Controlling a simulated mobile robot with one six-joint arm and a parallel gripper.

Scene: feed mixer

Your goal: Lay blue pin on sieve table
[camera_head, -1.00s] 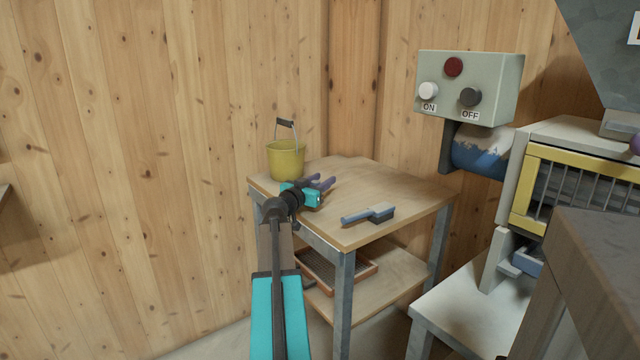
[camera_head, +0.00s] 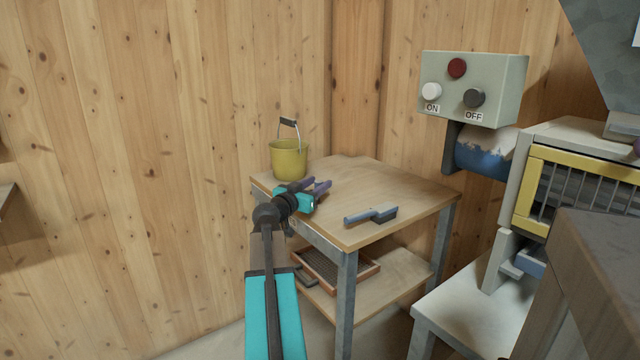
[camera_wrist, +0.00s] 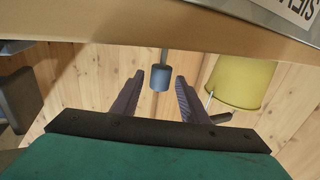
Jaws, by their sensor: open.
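My gripper (camera_head: 318,184) is over the left part of the wooden sieve table (camera_head: 385,194), near the yellow bucket, with its purple fingers apart. In the wrist view my gripper (camera_wrist: 158,85) is open. A blue-grey cylinder (camera_wrist: 160,77) with a thin grey stem shows between the fingers, with a visible gap on both sides. It may be the blue pin; I cannot tell its depth or whether it touches the table. No pin can be made out in the head view, where my gripper covers part of the tabletop. Part of a label shows on the table's frame (camera_wrist: 262,14).
The yellow bucket (camera_head: 289,160) stands at the table's back left. A blue-handled brush (camera_head: 372,214) lies near the front right edge. A framed sieve (camera_head: 330,268) is on the lower shelf. A grey ON/OFF box (camera_head: 485,75) is at the right. The middle of the tabletop is clear.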

